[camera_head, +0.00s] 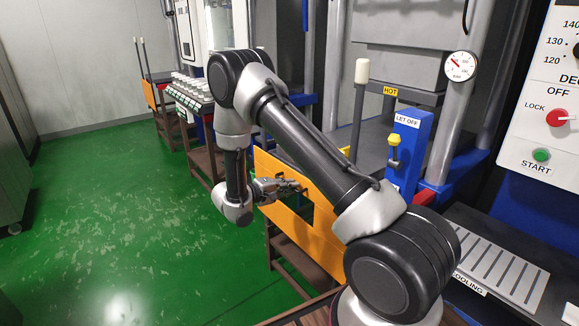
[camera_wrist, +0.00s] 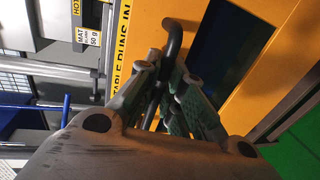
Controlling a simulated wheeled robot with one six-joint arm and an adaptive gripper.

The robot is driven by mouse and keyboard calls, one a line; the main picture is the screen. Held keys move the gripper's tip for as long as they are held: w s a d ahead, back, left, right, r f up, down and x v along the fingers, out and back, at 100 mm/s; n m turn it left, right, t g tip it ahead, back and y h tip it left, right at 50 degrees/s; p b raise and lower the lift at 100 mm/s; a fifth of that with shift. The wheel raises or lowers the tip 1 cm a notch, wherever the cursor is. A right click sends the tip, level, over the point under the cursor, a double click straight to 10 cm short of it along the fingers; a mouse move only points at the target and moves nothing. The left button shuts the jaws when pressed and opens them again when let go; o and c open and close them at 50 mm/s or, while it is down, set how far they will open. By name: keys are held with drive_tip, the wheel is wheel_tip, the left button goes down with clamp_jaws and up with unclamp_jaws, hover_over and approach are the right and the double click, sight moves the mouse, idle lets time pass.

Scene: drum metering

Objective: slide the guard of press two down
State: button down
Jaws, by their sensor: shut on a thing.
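The orange guard (camera_head: 318,245) of the press stands low in front of the machine in the head view, with a window cut in it. It also shows in the wrist view (camera_wrist: 240,105) around a dark window. A black bar handle (camera_wrist: 173,38) stands out from the guard. My gripper (camera_head: 298,187) is at the guard's front face. In the wrist view my gripper (camera_wrist: 172,85) is shut on the handle, with the bar between its fingers. My arm hides part of the guard in the head view. No press number is readable.
A blue post marked LET OFF (camera_head: 408,145) with a yellow knob stands behind the guard. A pressure gauge (camera_head: 460,66) is on the press. A slatted cooling rack (camera_head: 510,270) lies at the right. Open green floor (camera_head: 120,220) is at the left.

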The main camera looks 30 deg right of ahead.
drive_tip(key=shift+f, duration=2.2)
drive_tip(key=shift+s+f, duration=0.1)
drive_tip(key=c, duration=1.5)
unclamp_jaws()
approach(297, 195)
drive_tip(key=v, duration=0.6)
drive_tip(key=shift+s+d, duration=0.1)
drive_tip(key=shift+s, duration=0.05)
